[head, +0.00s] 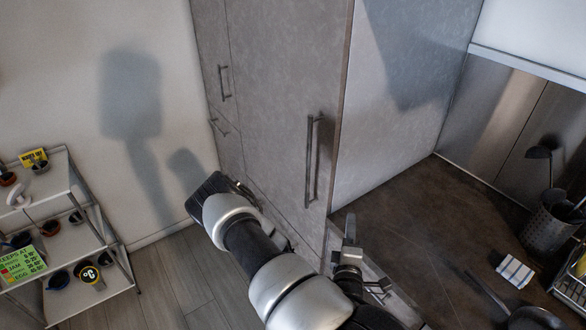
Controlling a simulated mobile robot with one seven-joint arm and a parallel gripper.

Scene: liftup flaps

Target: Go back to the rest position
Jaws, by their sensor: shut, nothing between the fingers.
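My silver and black arm rises from the bottom centre of the head view and bends toward the upper left, in front of the tall cabinet. A grey metal end that looks like my gripper (350,228) shows just right of the arm, beside the cabinet's lower corner and the counter edge. Its narrow fingers point up. It appears shut and holds nothing. The arm hides part of its mounting. The tall grey cabinet (284,90) has its doors shut, with a long vertical handle (312,160) above and left of the gripper.
A brown counter (420,225) lies right, with a utensil holder (549,223), a striped cloth (515,271) and a dark pan (533,318). A white shelf rack (75,240) with cups and signs stands left. Bare wood floor (175,280) lies between the rack and my arm.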

